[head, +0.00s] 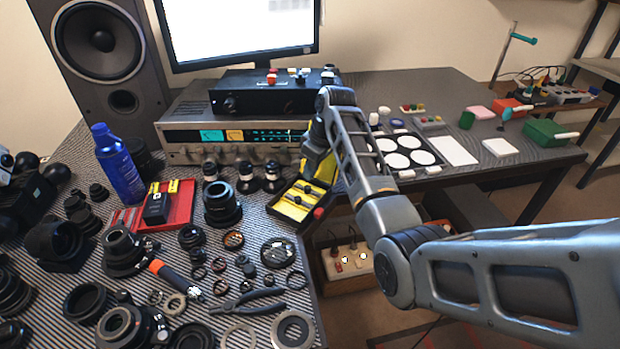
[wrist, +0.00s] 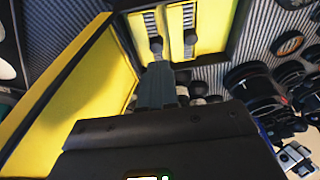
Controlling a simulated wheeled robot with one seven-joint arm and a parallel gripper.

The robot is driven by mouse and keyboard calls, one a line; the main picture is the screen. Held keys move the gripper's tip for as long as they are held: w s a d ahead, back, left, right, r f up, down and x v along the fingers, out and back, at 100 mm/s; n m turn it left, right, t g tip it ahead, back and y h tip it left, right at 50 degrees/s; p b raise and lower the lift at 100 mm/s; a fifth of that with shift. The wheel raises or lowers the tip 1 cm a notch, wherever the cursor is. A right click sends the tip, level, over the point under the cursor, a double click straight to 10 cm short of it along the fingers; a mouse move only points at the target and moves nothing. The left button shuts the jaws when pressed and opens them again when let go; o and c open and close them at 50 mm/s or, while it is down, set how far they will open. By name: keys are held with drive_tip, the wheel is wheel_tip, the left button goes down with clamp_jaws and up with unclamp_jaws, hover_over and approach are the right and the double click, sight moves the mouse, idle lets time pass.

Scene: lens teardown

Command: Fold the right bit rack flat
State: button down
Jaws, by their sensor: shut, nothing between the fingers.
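The yellow and black bit case (head: 294,212) stands open at the desk's right front edge, its yellow lid (head: 323,167) raised at the back. Small bars, apparently the bit racks, show inside it; their exact fold angle is hard to tell. In the wrist view two striped racks with dark round ends lie side by side on yellow panels: the left rack (wrist: 144,24) and the right rack (wrist: 182,18). My gripper (wrist: 157,78) is shut and empty, its fingers just below the racks' ends. Contact cannot be told. In the head view its fingertips are hidden around the lid.
A large yellow panel (wrist: 60,85) rises close on the left in the wrist view. Lens parts, pliers (head: 247,301) and a red tray (head: 180,208) crowd the desk left of the case. A receiver (head: 185,135) stands behind.

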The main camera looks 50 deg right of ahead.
sight(308, 186)
drive_tip(key=shift+a+f, duration=0.2)
drive_tip(key=shift+f, duration=1.25)
drive_tip(key=shift+s+a+f+h+p, duration=0.25)
drive_tip(key=shift+a+f+h+p, duration=0.25)
drive_tip(key=shift+h+p, duration=0.25)
drive_tip(key=shift+f, duration=0.3)
wheel_tip(308, 186, up, 6)
drive_tip(key=p, duration=0.4)
drive_tip(key=shift+w+f, duration=0.15)
drive_tip(key=shift+f, duration=0.1)
drive_tip(key=v, duration=0.9)
drive_tip(key=shift+s+r+b, duration=0.2)
drive_tip(key=shift+s+b, duration=0.05)
drive_tip(key=shift+b, duration=0.2)
drive_tip(key=shift+f, duration=0.1)
